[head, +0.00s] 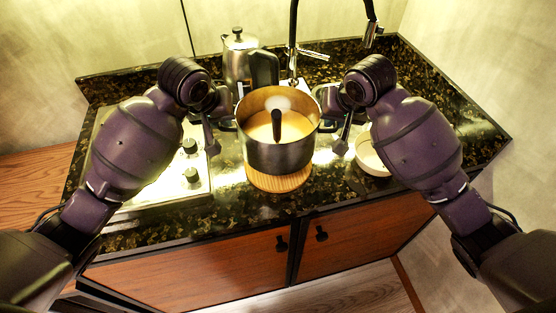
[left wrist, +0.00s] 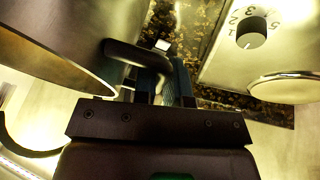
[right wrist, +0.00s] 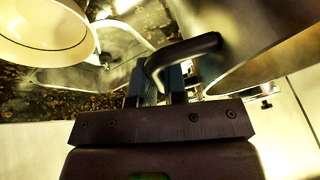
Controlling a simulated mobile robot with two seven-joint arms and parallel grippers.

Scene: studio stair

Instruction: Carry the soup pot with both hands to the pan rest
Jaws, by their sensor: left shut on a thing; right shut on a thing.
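The soup pot (head: 280,158) is a steel pot with orange soup and a dark utensil handle in it. It appears upright, over the round wooden pan rest (head: 279,181); I cannot tell whether it touches the rest. My left gripper (head: 226,123) is shut on the pot's left handle, which also shows in the left wrist view (left wrist: 135,52). My right gripper (head: 332,122) is shut on the pot's right handle, which shows in the right wrist view (right wrist: 182,52). The pot hides the rear part of the rest.
A steel coffee pot (head: 239,62) stands behind the soup pot. A white bowl (head: 372,158) is close on the right. The stove (head: 150,185) with knobs is on the left. A black faucet (head: 293,40) rises at the back. The counter's front edge (head: 250,226) is just ahead of the rest.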

